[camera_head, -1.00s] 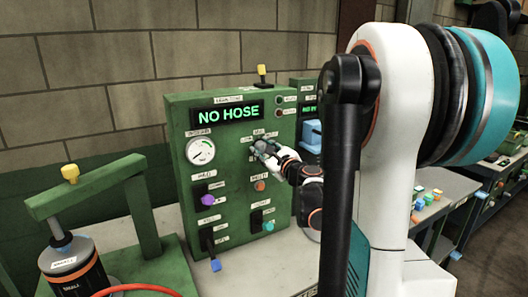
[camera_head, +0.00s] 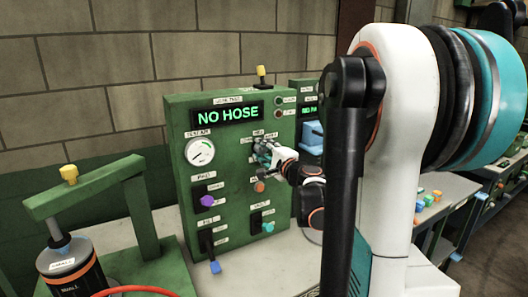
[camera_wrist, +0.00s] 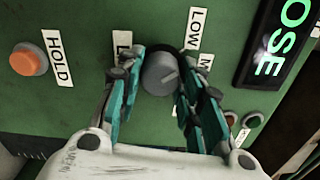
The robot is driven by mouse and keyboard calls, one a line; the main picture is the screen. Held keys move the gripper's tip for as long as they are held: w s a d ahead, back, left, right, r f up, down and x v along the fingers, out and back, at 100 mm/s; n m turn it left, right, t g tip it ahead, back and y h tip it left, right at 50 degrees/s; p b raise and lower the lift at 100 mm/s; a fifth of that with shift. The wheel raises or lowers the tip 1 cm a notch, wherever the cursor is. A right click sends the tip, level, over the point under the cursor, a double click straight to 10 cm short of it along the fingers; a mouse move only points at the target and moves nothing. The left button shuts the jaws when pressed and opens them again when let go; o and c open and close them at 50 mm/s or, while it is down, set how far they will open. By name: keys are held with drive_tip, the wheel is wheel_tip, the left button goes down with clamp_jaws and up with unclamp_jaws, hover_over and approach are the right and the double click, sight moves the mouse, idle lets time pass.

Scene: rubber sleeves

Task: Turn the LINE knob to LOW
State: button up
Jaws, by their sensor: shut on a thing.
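The round grey knob (camera_wrist: 160,73) on the green panel is between my gripper's two teal fingers in the wrist view. My gripper (camera_wrist: 161,64) is shut on it, one finger on each side. A LOW label (camera_wrist: 197,21) is just above and right of the knob in that view. Two other labels beside the fingers are partly covered, one starting with L and one with M. I cannot read the knob's pointer clearly. In the head view my gripper (camera_head: 264,152) is at the panel and mostly hides the knob.
The green panel (camera_head: 232,180) has a NO HOSE display (camera_head: 227,112), a gauge (camera_head: 199,152), a purple knob (camera_head: 208,201) and a teal knob (camera_head: 268,227). An orange button (camera_wrist: 29,60) labelled HOLD is near the knob. A green press frame (camera_head: 137,215) stands at left.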

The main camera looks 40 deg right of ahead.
drive_tip(key=shift+n, duration=0.8)
drive_tip(key=o, duration=1.1)
drive_tip(key=shift+c, duration=0.2)
drive_tip(key=v, duration=1.2)
